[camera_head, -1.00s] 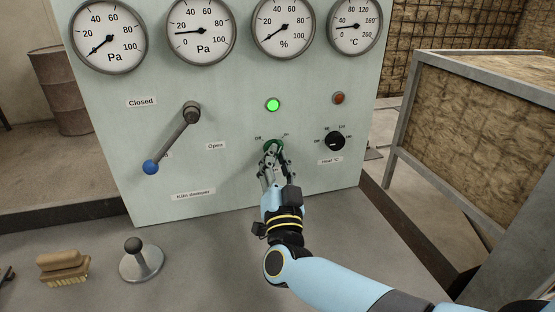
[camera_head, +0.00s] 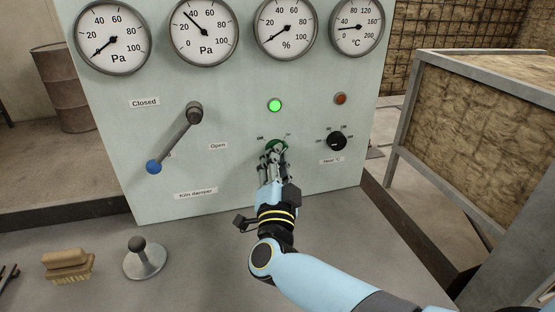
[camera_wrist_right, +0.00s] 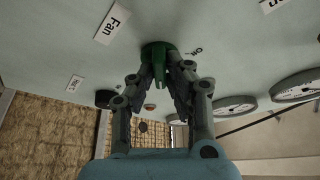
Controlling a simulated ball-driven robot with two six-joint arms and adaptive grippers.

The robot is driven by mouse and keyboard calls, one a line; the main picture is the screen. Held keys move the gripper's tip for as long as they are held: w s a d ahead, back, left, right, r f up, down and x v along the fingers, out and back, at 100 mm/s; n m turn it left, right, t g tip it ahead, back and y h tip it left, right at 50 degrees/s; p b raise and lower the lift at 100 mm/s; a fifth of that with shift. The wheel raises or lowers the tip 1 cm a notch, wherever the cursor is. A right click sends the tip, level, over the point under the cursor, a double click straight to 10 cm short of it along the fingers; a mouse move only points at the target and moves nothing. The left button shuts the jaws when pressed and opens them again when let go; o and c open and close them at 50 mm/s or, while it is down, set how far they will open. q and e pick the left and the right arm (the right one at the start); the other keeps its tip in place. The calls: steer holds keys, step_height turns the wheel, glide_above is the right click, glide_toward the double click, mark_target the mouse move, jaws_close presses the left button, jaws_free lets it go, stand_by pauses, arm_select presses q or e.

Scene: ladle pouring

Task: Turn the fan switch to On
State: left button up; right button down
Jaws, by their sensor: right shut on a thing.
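The fan switch is a green rotary knob (camera_head: 276,145) on the pale green panel, below a lit green lamp (camera_head: 275,105). In the right wrist view the green knob (camera_wrist_right: 158,50) sits between the fingertips, near the "Fan" label (camera_wrist_right: 112,25). The pointer's exact direction is hard to read.
A black heat knob (camera_head: 337,141) is just right of the switch. A damper lever (camera_head: 176,137) with a blue ball is to the left. Gauges line the top. A brush (camera_head: 68,265) and a metal-based knob (camera_head: 144,263) are on the bench.

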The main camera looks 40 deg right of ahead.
steer(key=shift+f, duration=0.1)
steer(key=c, duration=1.3)
jaws_free()
steer(key=shift+c, duration=0.2)
steer(key=v, duration=0.7)
steer(key=shift+s+a, duration=0.15)
steer(key=shift+a, duration=0.05)
steer(key=shift+f, duration=0.1)
